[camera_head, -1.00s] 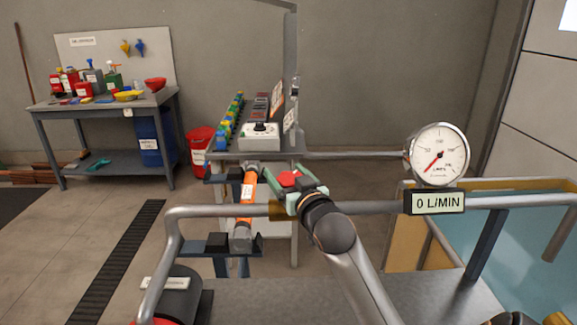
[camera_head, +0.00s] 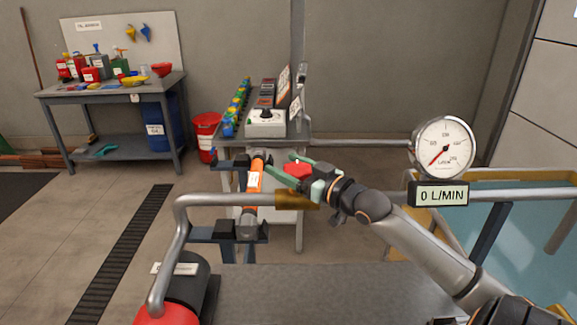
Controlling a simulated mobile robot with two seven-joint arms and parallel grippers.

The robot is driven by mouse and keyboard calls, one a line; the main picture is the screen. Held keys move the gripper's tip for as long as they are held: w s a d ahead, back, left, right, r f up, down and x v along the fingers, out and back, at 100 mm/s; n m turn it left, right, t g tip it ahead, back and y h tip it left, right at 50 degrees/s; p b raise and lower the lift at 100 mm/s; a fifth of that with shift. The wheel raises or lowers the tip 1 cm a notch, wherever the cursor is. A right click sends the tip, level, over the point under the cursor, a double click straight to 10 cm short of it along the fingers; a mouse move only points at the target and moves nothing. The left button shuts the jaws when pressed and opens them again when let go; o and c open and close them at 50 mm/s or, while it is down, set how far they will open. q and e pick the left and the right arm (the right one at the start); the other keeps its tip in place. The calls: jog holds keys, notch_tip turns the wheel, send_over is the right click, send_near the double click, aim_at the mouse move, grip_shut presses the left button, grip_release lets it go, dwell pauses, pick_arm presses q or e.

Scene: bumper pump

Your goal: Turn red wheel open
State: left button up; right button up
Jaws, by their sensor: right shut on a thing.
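The red wheel (camera_head: 298,170) is small and sits between the green fingers of my right gripper (camera_head: 288,168), beside the orange pipe section (camera_head: 255,180). My right arm comes in from the lower right, and its gripper points left, shut on the wheel. The fingers and gripper body hide part of the wheel and its mount. The round gauge (camera_head: 444,146) has a red needle pointing to the lower left. The display (camera_head: 440,195) below it reads 0 L/MIN. My left gripper is not in view.
A blue-green tank (camera_head: 540,225) is at the right. A workbench (camera_head: 110,92) with bottles stands at the back left.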

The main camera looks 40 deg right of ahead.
jog(key=shift+r, duration=0.15)
jog(key=o, duration=1.2)
jog(key=shift+s+f, duration=0.2)
jog(key=shift+s, duration=0.35)
jog(key=shift+s+d+r, duration=0.1)
jog(key=shift+s+d, duration=0.1)
jog(key=shift+s, duration=1.7)
jog(key=shift+s+d+f, duration=0.1)
jog(key=shift+s+d, duration=0.1)
jog(key=shift+s, duration=1.65)
jog(key=shift+s+d+r, duration=0.1)
jog(key=shift+s+d, duration=0.1)
jog(key=shift+s, duration=1.7)
